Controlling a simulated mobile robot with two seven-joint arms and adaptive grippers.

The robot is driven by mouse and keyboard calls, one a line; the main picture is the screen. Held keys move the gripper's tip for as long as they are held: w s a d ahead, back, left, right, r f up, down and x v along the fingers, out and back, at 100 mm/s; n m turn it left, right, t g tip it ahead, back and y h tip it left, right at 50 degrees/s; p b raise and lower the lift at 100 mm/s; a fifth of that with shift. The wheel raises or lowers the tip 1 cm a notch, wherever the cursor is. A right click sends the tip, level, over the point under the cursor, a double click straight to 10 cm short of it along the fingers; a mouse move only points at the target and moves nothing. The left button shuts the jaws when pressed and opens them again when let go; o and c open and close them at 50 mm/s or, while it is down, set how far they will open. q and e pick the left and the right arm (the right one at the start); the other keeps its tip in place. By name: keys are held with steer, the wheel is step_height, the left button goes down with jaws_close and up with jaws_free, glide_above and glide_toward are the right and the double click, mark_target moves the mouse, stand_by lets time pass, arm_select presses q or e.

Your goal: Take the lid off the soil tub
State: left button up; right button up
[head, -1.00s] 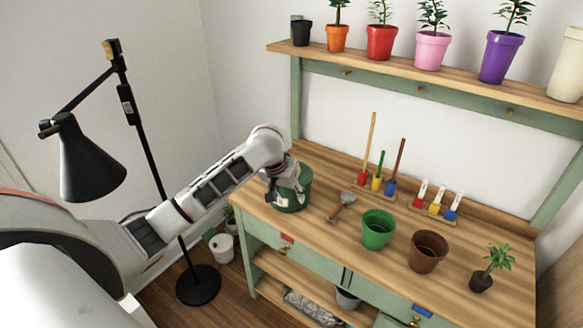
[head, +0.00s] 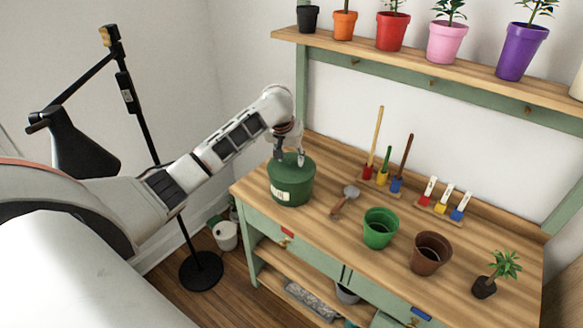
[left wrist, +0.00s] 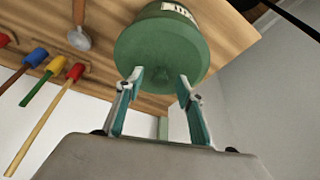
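The dark green soil tub (head: 291,188) stands on the left end of the wooden bench top, a pale label on its side. Its green lid (head: 294,163) is on it. In the left wrist view the lid (left wrist: 160,55) fills the upper middle, with the tub wall and label beyond it. My left gripper (head: 290,159) is above the lid, pointing down, its two fingers apart. In the left wrist view the gripper (left wrist: 157,82) shows a clear gap between its fingertips, with nothing held. I cannot tell whether the tips touch the lid. My right gripper is out of view.
Upright tools in racks stand behind. A shelf (head: 430,66) of pots runs above. A black lamp (head: 80,145) stands left.

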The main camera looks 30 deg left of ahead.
arm_select(q)
steer(key=shift+w+f, duration=0.15)
steer(key=shift+f, duration=0.2)
jaws_close()
steer(key=shift+r, duration=0.1)
